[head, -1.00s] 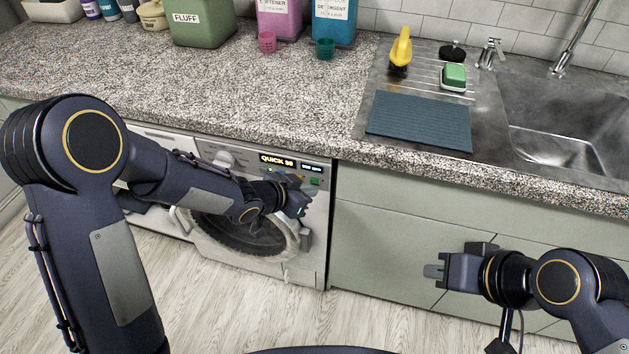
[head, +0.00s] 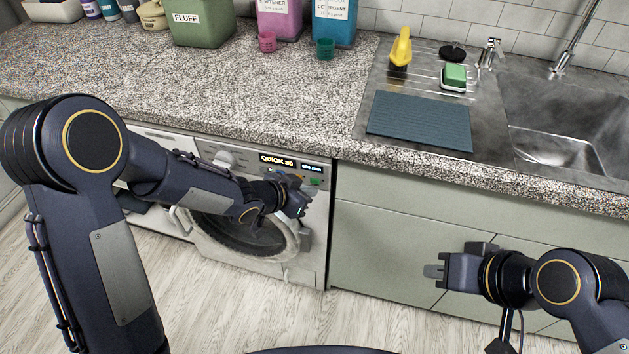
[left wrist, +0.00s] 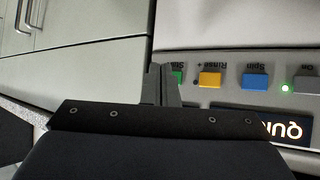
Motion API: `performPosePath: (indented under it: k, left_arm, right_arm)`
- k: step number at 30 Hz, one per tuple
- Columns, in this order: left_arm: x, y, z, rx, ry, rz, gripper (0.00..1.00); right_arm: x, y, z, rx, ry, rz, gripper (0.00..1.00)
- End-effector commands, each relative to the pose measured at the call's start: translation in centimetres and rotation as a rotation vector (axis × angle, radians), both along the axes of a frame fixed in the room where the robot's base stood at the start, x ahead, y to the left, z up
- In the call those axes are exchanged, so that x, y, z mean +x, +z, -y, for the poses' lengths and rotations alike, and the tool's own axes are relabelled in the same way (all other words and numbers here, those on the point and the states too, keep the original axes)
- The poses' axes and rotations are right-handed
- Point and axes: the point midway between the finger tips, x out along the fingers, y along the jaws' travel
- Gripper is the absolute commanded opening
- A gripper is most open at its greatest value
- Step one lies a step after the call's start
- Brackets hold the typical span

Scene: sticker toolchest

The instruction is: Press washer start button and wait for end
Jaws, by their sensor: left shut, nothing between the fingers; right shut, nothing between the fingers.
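The washer (head: 319,225) is the white front-loader under the counter, its round door shut. Its panel display (head: 276,160) reads "QUICK 30", with a smaller lit display beside it. The green start button (head: 315,182) sits at the right of the panel's button row. In the left wrist view the green button (left wrist: 177,77) is partly hidden by my left gripper (left wrist: 161,84), whose shut fingers are right at it. I cannot tell whether they touch it. In the head view my left gripper (head: 301,184) is at the panel. My right gripper (head: 436,271) is shut and empty before the cabinet.
A yellow button (left wrist: 210,79) and a blue button (left wrist: 255,80) sit beside the green one, with a small green light near "On". Sage cabinets (head: 400,215) stand right of the washer. The granite counter (head: 250,85) overhangs the panel.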

Motion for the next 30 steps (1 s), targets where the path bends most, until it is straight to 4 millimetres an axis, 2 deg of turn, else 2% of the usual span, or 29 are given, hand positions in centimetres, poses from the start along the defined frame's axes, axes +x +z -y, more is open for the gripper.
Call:
performPosePath:
  k: [30]
  left_arm:
    - [0.88,0.03,0.29,0.000,0.000,0.000,0.00]
  right_arm:
    - [0.00,0.31,0.00,0.000,0.000,0.000,0.00]
